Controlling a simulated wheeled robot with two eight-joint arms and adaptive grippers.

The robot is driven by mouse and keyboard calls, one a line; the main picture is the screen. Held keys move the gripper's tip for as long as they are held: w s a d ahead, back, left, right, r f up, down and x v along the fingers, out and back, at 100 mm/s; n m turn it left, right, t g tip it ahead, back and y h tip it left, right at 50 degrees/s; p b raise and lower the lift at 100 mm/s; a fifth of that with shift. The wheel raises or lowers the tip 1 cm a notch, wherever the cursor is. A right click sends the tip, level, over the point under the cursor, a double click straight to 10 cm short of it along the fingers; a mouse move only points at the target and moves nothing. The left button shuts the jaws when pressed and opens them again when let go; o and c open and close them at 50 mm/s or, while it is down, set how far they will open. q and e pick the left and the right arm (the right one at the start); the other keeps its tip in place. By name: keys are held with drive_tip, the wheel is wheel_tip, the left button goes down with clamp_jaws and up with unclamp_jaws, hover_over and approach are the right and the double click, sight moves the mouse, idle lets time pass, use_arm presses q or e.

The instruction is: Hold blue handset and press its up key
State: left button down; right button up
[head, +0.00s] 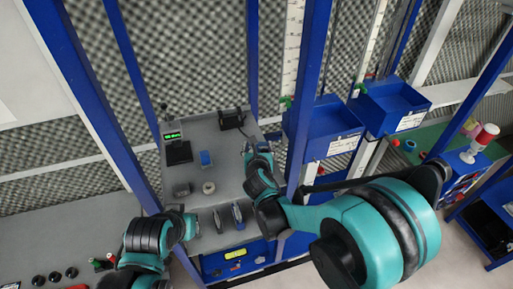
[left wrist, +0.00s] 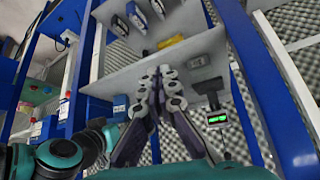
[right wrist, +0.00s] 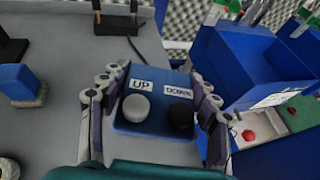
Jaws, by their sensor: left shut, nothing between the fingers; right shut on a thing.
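The blue handset (right wrist: 152,112) is between the fingers of my right gripper (right wrist: 153,92) in the right wrist view. Its face shows a white round key (right wrist: 136,108) under an UP label and a black key (right wrist: 180,116) under a DOWN label. In the head view my right gripper (head: 256,150) is over the right side of the grey table, and the handset is mostly hidden there. My left gripper (head: 188,228) is at the table's near left edge, well apart from the handset. In the left wrist view its fingers (left wrist: 162,76) are together and empty.
The grey table (head: 226,177) holds a small device with a green display (head: 173,136), a blue block (head: 206,158), a black stand (head: 232,118) and several small items. Blue posts stand on both sides. Blue bins (head: 322,125) hang at the right.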

use_arm(q)
drive_tip(key=w+d+r+m+g+h, duration=0.1)
drive_tip(key=w+d+r+h, duration=0.2)
drive_tip(key=w, duration=0.9)
drive_tip(key=w+d+r+m+g+h, duration=0.1)
drive_tip(key=w+d+r+h, duration=0.3)
drive_tip(key=w+d+r, duration=0.5)
drive_tip(key=w+d+m, duration=0.1)
drive_tip(key=w+d, duration=0.2)
drive_tip(key=shift+w+r+g+h, duration=0.25)
drive_tip(key=shift+w+g+h, duration=0.05)
drive_tip(key=shift+w, duration=0.05)
drive_tip(key=shift+f, duration=0.1)
drive_tip(key=shift+s+f, duration=0.15)
drive_tip(key=shift+f, duration=4.2)
drive_tip(key=shift+f, duration=0.4)
